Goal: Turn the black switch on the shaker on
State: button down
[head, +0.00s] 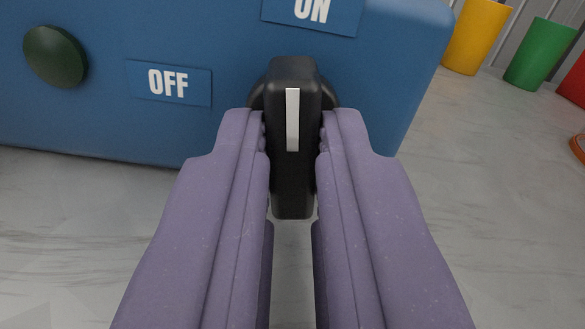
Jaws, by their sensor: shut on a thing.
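The black switch (293,185) is a knob with a white pointer line, mounted on the front of the blue shaker (225,125). The white line stands vertical in the picture, in line with the ON label (312,10) above it. The OFF label (168,82) is to the left of the switch. My gripper (293,140) has its two purple fingers on the left and right sides of the switch, shut on it. The fingers hide parts of the switch's sides and round base.
A dark green round button (55,56) is on the shaker's left part. A yellow cup (476,36), a green cup (540,53) and a red cup (575,80) stand at the upper right. The grey surface (80,240) in front of the shaker is clear.

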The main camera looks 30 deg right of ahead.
jog(key=shift+f+m+b, duration=0.15)
jog(key=shift+m+b, duration=0.2)
jog(key=shift+m, duration=0.65)
jog(key=c, duration=1.1)
grip_release()
jog(key=p+v, duration=0.2)
jog(key=v, duration=0.6)
